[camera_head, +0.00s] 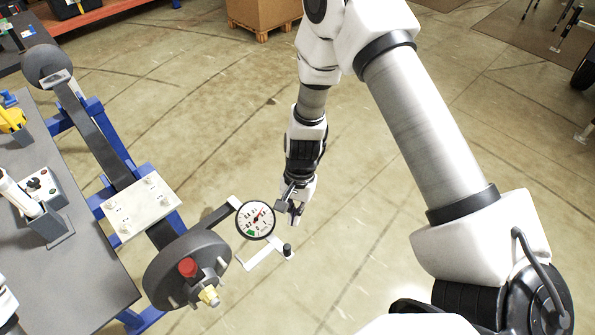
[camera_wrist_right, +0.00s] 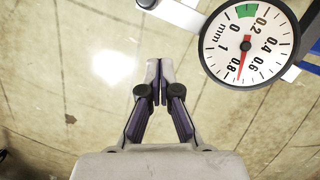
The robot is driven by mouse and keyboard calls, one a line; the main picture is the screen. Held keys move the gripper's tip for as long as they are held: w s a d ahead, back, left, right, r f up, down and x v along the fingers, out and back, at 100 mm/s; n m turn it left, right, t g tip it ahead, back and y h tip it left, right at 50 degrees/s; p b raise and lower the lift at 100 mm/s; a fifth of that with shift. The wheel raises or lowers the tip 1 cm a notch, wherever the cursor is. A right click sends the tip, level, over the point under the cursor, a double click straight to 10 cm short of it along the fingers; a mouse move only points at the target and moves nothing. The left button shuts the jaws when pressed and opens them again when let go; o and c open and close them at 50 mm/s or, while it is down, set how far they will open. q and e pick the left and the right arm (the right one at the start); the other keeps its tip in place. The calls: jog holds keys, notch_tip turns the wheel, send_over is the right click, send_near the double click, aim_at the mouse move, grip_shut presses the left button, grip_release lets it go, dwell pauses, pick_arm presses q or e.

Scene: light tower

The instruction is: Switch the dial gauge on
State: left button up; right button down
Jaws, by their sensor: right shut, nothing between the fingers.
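The dial gauge (camera_head: 255,220) has a round white face, a black rim, a green patch and a red needle. It is held on an arm beside the dark round hub (camera_head: 187,270). In the right wrist view the gauge (camera_wrist_right: 249,45) is at the upper right, its scale marked in mm and its needle near 0.8. My right gripper (camera_head: 295,214) is just right of the gauge. In the wrist view its fingertips (camera_wrist_right: 160,68) are together, empty, and apart from the gauge face. I cannot make out a switch on the gauge. My left gripper is not in view.
A grey workbench (camera_head: 85,268) with a control box (camera_head: 40,188) stands at the left. A white bracket (camera_head: 262,258) with a dark knob (camera_head: 288,250) sits below the gauge. A cardboard box (camera_head: 264,14) is at the back. The floor right of the gripper is clear.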

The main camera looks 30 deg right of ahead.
jog(key=s+a+v, duration=0.1)
jog(key=a+v, duration=0.1)
jog(key=v, duration=0.6)
jog(key=s+f+n+g+h+b, duration=0.25)
jog(key=s+f+n+b, duration=0.4)
jog(key=s+f, duration=1.75)
pick_arm(q)
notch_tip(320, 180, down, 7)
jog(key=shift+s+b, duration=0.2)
jog(key=shift+b, duration=0.1)
pick_arm(e)
jog(key=w+n+t, duration=0.2)
jog(key=w+d+n+t, duration=0.1)
jog(key=w+n+t, duration=0.1)
jog(key=w, duration=0.1)
jog(key=shift+w+d+r, duration=0.1)
jog(key=shift+w+r, duration=0.1)
